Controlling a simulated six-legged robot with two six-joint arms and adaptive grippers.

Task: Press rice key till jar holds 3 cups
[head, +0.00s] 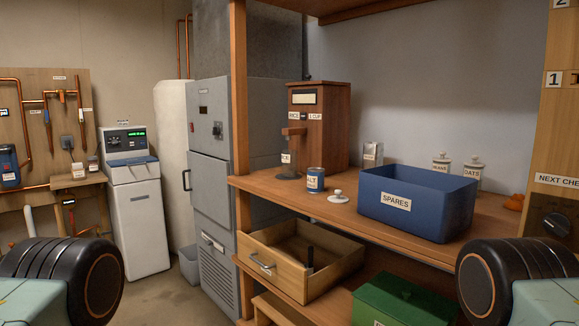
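A brown wooden dispenser (322,125) stands at the left end of the shelf. Its front has a small pale display (304,97), too small to read, with labels that look like RICE and 1 CUP below it. A spout (293,131) juts from its front. A clear jar (289,161) with a partly readable label stands below the spout on a dark base; I cannot tell its fill level. A white knobbed lid (338,197) lies on the shelf, apart from the jar. Neither of my grippers shows in the head view.
A blue can (315,182) stands right of the jar. A blue SPARES bin (417,202) fills the shelf front further right. A small carton (372,155) and labelled canisters stand behind. An open drawer (281,275) juts out below, near a green box (402,303). A wooden post (240,100) borders the shelf's left.

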